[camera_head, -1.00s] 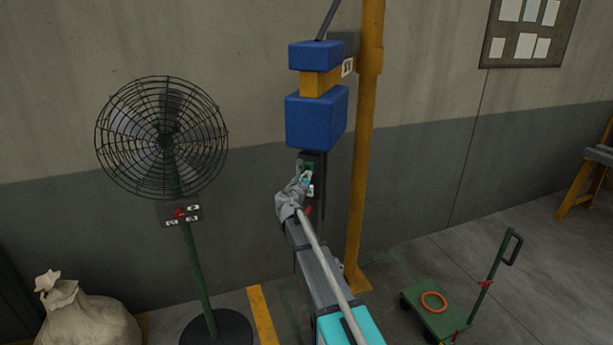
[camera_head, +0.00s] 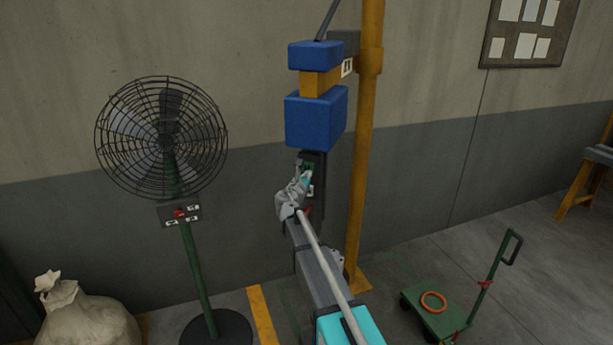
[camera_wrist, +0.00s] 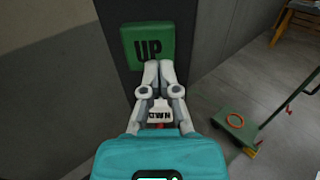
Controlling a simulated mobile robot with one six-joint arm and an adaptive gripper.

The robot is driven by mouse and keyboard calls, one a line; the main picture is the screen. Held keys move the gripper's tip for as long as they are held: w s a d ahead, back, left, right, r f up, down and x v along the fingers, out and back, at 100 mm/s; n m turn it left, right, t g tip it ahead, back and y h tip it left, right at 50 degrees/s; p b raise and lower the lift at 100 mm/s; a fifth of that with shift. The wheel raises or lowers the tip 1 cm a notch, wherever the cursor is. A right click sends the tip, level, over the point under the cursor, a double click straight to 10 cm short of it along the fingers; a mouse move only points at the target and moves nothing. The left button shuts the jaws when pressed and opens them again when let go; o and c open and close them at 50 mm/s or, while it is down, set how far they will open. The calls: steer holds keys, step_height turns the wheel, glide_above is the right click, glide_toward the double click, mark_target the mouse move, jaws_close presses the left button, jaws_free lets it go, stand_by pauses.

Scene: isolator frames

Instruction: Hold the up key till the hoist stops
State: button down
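The green UP key (camera_wrist: 148,45) fills the top middle of the wrist view, on a dark control box (camera_head: 318,166) that hangs below the blue hoist block (camera_head: 316,120). My gripper (camera_wrist: 158,64) has its two fingertips together, with nothing seen between them. The tips overlap the lower edge of the UP key in the wrist view; I cannot tell whether they press it. The DOWN label (camera_wrist: 160,115) shows partly between my fingers, with a bit of red below it. In the head view my gripper (camera_head: 307,177) is at the control box and hides part of it.
A yellow post (camera_head: 362,180) stands just right of the box. A caged fan (camera_head: 162,138) on a green stand is at left, with a sack (camera_head: 88,322) on the floor. A green cart (camera_head: 432,318) bearing an orange ring (camera_head: 433,302) is at lower right.

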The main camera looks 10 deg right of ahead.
steer(key=shift+w+d, duration=0.25)
steer(key=shift+d, duration=0.05)
stand_by(0.4)
steer(key=v, duration=1.5)
steer(key=shift+w, duration=0.1)
steer(key=s+d+f+m+g, duration=0.9)
steer(key=s+d+f+m, duration=0.25)
steer(key=m, duration=0.45)
steer(key=s+a+f+m+g+y, duration=0.1)
steer(key=s+f+m+g+y, duration=0.2)
steer(key=s+m, duration=0.4)
steer(key=s+a+f+m+g+y, duration=0.1)
steer(key=s+f+m+g+y, duration=0.3)
steer(key=s+m, duration=0.3)
steer(key=s+y, duration=0.1)
steer(key=s, duration=0.2)
steer(key=shift+m, duration=0.3)
